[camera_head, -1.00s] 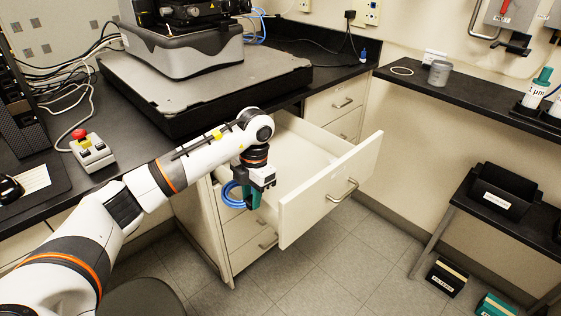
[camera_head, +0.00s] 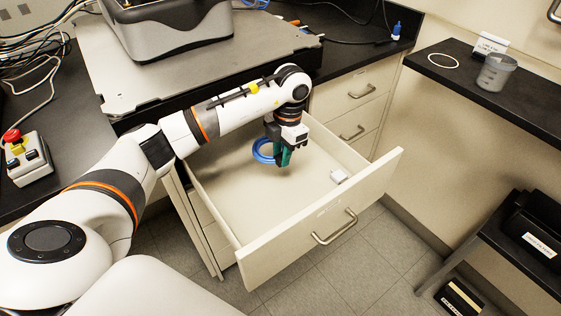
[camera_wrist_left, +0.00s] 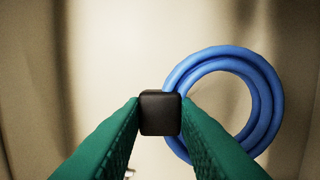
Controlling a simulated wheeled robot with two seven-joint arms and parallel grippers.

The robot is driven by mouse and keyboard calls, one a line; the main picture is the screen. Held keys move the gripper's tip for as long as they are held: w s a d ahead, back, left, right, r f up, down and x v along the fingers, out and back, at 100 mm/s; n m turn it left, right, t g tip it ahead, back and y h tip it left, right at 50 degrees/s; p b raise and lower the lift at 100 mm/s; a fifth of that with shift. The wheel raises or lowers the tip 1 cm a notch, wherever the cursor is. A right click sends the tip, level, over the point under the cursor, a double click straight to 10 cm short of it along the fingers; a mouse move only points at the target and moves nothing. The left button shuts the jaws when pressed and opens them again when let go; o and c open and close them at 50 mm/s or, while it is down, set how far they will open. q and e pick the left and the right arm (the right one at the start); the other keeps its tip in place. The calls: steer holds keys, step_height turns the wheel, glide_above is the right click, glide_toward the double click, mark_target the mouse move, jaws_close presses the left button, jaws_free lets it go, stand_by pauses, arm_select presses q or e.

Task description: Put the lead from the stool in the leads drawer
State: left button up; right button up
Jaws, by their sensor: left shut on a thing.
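The lead is a coiled blue cable (camera_head: 264,151) with a black block-shaped end (camera_wrist_left: 160,113). My left gripper (camera_head: 284,158) is shut on the lead's black end, with the blue coil (camera_wrist_left: 262,92) hanging beside the fingers at the right in the left wrist view. The open drawer (camera_head: 236,208) is cream, with a bar handle on its front. The gripper and lead are over the drawer's inside; I cannot tell whether the coil touches its floor. My right gripper is not in view.
The dark bench (camera_head: 350,55) with a grey instrument plate (camera_head: 130,75) is behind the drawer. A control box with a red button (camera_head: 25,157) stands at left. At right, a dark shelf holds a grey beaker (camera_head: 495,72). The drawer's front wall stands near the gripper.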

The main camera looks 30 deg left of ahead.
arm_select(q)
glide_above(280, 186)
step_height(280, 186, down, 5)
steer(key=shift+w+d+r, duration=0.1)
steer(key=shift+r, duration=0.1)
steer(key=shift+w+f, duration=0.1)
steer(key=shift+f, duration=2.15)
steer(key=shift+f, duration=0.15)
steer(key=o, duration=1)
steer(key=r, duration=0.8)
steer(key=w+r, duration=0.1)
steer(key=r, duration=0.3)
steer(key=shift+w+d+r, duration=0.1)
steer(key=shift+d+r, duration=0.05)
steer(key=shift+d, duration=0.2)
